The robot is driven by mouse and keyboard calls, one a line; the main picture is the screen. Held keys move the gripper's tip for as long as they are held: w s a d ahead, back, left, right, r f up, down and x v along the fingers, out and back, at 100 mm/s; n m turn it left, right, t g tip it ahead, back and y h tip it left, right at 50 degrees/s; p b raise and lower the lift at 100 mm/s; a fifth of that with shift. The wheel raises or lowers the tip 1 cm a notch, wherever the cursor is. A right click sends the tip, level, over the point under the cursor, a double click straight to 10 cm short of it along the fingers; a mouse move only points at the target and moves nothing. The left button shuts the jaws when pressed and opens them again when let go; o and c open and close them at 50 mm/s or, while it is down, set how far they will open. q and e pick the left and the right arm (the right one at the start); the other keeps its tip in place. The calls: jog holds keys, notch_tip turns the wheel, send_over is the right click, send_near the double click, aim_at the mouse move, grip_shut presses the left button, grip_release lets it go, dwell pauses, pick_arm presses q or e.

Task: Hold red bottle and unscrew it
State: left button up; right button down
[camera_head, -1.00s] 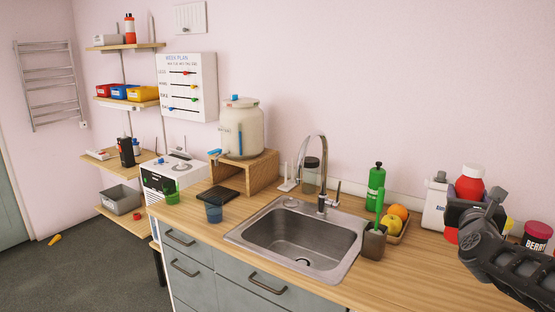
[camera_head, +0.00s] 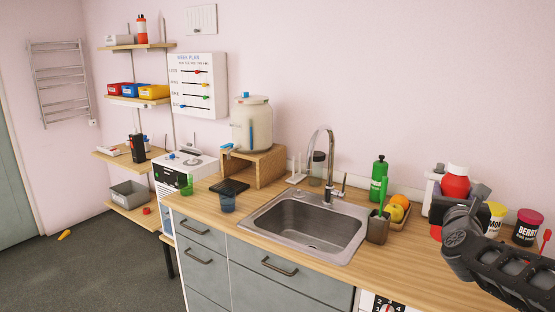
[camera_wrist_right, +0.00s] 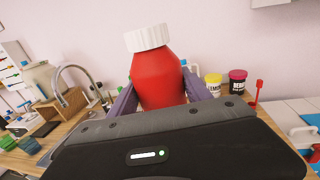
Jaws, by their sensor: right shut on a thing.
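The red bottle (camera_head: 455,186) has a white ribbed cap on top. It stands upright between the fingers of my right gripper (camera_head: 456,206) at the right end of the counter. In the right wrist view the red bottle (camera_wrist_right: 159,78) is held between the two purple fingers of the gripper (camera_wrist_right: 160,98), and the white cap (camera_wrist_right: 148,38) is on it, above the fingers. The bottle's lower part is mostly hidden by my gripper. My left gripper is not in view.
A white jug (camera_head: 432,187) stands just left of the bottle. Yellow and dark lidded jars (camera_head: 526,229) stand to its right.

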jog(key=a+f+n+t+y+b, duration=0.15)
jog(key=a+f+y, duration=0.25)
jog(key=a+f, duration=0.65)
jog(key=a+f+n+y, duration=0.3)
jog(key=a+f, duration=0.5)
jog(key=f, duration=0.6)
jog(key=s+a+f+n+y+b, duration=0.2)
jog(key=s+a+f+y+b, duration=0.1)
jog(key=s+a+f, duration=0.65)
jog(key=shift+m+t+h, duration=0.25)
jog(key=shift+m+h, duration=0.3)
jog(key=shift+h, duration=0.35)
jog(key=d+f, duration=0.1)
jog(key=s+d+f, duration=0.1)
jog(key=d, duration=0.1)
jog(key=shift+s+f, duration=0.2)
jog(key=shift+f, duration=0.05)
